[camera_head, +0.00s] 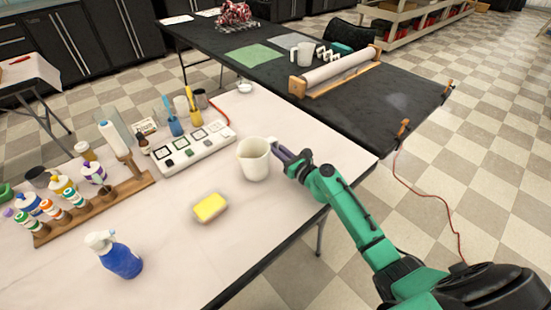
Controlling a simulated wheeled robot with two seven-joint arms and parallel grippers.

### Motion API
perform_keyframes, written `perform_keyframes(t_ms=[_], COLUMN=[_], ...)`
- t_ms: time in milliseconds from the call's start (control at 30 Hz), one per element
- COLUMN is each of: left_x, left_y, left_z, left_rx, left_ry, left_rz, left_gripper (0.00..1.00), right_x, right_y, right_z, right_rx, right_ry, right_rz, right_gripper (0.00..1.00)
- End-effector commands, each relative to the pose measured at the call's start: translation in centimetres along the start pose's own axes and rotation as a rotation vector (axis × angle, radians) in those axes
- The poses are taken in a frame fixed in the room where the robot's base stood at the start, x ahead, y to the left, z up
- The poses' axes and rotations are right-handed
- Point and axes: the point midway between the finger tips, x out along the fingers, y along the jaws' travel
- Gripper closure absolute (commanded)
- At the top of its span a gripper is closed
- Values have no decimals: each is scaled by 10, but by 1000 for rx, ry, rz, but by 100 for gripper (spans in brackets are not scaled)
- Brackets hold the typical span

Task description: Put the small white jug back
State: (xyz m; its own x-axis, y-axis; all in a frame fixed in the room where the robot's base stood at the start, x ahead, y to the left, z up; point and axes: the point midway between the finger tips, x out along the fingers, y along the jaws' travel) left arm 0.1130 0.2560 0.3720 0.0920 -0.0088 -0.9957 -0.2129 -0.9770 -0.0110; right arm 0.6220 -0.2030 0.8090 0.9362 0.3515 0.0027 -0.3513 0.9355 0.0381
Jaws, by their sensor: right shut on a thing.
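The small white jug (254,160) is upright at the right part of the white table, near its right edge. My right gripper (279,150) is at the jug's right side and shut on it, around where its handle would be. The handle itself is hidden by the gripper. I cannot tell whether the jug's base touches the table. My left gripper is out of view.
A yellow sponge (210,207) and a blue spray bottle (120,256) stand in front. A white palette board (192,148), cups with brushes (174,126) and a wooden bottle rack (130,186) are left and behind. A black table (395,104) holds a paper roll (338,68) and another white jug (304,53).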

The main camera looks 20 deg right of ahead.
Motion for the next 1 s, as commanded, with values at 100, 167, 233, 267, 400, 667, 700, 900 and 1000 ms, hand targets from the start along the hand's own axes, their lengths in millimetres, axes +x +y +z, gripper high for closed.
perform_keyframes(t_ms=[100,167,233,267,400,667,700,900,1000], left_x=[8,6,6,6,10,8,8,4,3], left_y=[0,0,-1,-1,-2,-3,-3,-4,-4], left_z=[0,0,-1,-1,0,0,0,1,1], left_rx=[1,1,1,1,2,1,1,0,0], left_ry=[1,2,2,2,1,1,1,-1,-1], left_rz=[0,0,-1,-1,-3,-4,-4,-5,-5], left_gripper=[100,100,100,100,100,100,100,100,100], right_x=[0,0,0,0,0,0,0,-3,-17], right_y=[0,0,0,0,0,0,0,0,0], right_z=[-10,-8,-8,-8,-12,-11,-11,-8,-9], right_rx=[0,-1,-1,-1,-1,-1,-1,-1,1], right_ry=[-3,-3,-2,-2,-2,-1,-1,0,2], right_rz=[1,2,1,1,1,1,1,1,0], right_gripper=[100,100,100,100,100,56,56,56,56])
